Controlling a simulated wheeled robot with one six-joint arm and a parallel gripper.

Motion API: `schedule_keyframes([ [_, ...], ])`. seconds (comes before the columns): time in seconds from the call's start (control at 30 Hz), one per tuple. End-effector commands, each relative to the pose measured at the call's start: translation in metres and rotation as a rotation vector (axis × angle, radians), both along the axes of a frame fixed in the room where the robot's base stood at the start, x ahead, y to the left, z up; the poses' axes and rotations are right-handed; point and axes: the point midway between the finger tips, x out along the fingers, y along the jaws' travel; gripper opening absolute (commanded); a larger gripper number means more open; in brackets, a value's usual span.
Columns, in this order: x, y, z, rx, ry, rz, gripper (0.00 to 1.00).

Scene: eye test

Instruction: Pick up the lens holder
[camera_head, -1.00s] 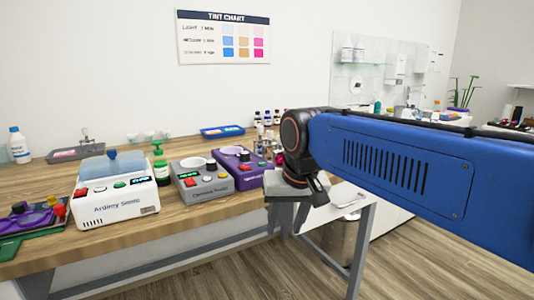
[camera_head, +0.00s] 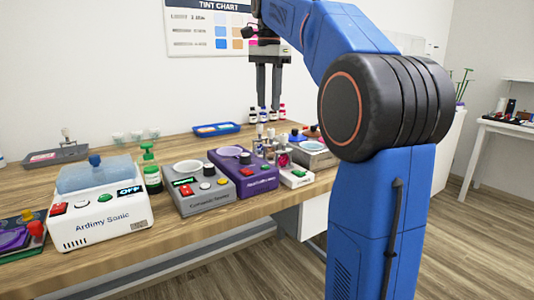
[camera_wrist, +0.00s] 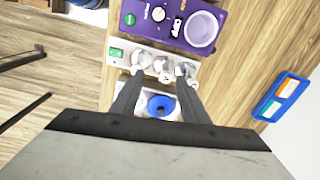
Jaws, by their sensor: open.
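My gripper (camera_head: 268,106) hangs fingers down above the back right of the bench, open and empty. The same white device (camera_head: 297,178) stands right of the purple device in the head view. Several small clear and metallic pieces (camera_wrist: 140,61) stand on or beside it, close to the fingertips in the wrist view. I cannot tell which piece is the lens holder. A white thing with a blue ring (camera_wrist: 161,105) shows between the fingers.
The purple device (camera_head: 243,172), grey device (camera_head: 201,188) and white sonic bath (camera_head: 97,208) line the bench. A green pump bottle (camera_head: 150,170) stands between the last two. Small bottles (camera_head: 253,116) and a blue tray (camera_head: 217,129) are behind. Bare wood (camera_head: 175,150) lies between.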

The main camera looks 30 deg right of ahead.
Motion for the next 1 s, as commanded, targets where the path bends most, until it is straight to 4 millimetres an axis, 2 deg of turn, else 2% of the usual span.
schedule_keyframes([
  [0.03, 0.007, -0.006, 0.005, 0.003, 0.008, -0.036, 0.41],
  [0.2, 0.018, -0.016, 0.013, 0.010, 0.029, -0.113, 0.41],
  [0.37, 0.019, -0.018, 0.007, 0.011, 0.035, -0.129, 0.41],
  [1.0, 0.018, -0.019, -0.097, 0.011, 0.034, -0.127, 0.41],
])
